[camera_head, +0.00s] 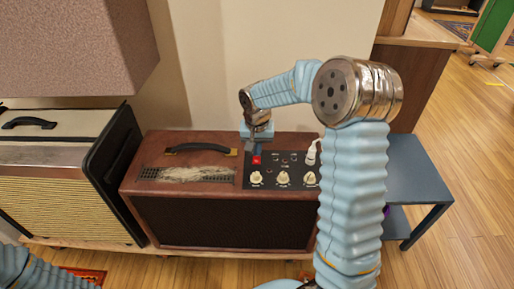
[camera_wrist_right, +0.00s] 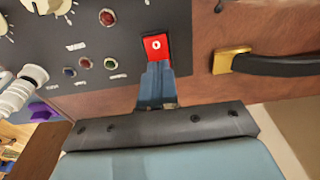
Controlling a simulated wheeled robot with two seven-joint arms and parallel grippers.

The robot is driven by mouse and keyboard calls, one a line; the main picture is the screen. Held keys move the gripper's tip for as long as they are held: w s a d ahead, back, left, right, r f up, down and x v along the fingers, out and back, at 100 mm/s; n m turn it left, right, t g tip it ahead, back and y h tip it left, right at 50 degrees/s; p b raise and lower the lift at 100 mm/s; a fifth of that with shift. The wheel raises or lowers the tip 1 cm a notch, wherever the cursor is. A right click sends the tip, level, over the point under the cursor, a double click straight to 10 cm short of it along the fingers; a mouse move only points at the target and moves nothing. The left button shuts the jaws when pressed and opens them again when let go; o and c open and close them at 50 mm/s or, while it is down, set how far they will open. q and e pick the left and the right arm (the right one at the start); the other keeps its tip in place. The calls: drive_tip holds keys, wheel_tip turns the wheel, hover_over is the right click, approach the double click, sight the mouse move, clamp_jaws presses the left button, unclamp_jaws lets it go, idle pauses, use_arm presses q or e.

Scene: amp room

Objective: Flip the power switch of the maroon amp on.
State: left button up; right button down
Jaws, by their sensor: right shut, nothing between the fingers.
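The maroon amp (camera_head: 160,188) stands on a low wooden platform, with a dark control panel (camera_head: 290,172) on the right of its top. Its red power switch (camera_head: 256,160) sits at the panel's upper left corner. In the right wrist view the switch (camera_wrist_right: 155,46) shows a white "O" mark. My right gripper (camera_head: 256,148) is shut and empty, pointing down at the switch. In the wrist view its fingertips (camera_wrist_right: 156,66) are at the switch's lower edge; I cannot tell whether they touch it. My left arm shows only partly at the lower left; its gripper is out of view.
White knobs (camera_head: 283,178) and a white plug (camera_head: 312,152) stand on the panel right of the switch. A black handle (camera_head: 200,148) is on the amp's top. A cream amp (camera_head: 60,160) stands at left, a blue-grey table (camera_head: 415,170) at right.

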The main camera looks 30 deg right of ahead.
sight(257, 159)
drive_tip(key=shift+f, duration=0.2)
drive_tip(key=shift+s, duration=0.1)
drive_tip(key=shift+s+a+r+b, duration=0.15)
drive_tip(key=shift+s+a+b, duration=0.25)
drive_tip(key=shift+s, duration=0.15)
wheel_tip(257, 159, up, 5)
drive_tip(key=p, duration=0.3)
drive_tip(key=shift+s+p, duration=0.1)
drive_tip(key=shift+p, duration=0.25)
wheel_tip(257, 159, up, 9)
drive_tip(key=s, duration=0.1)
drive_tip(key=shift+a+b, duration=0.35)
drive_tip(key=shift+a, duration=0.1)
drive_tip(key=shift+s, duration=0.1)
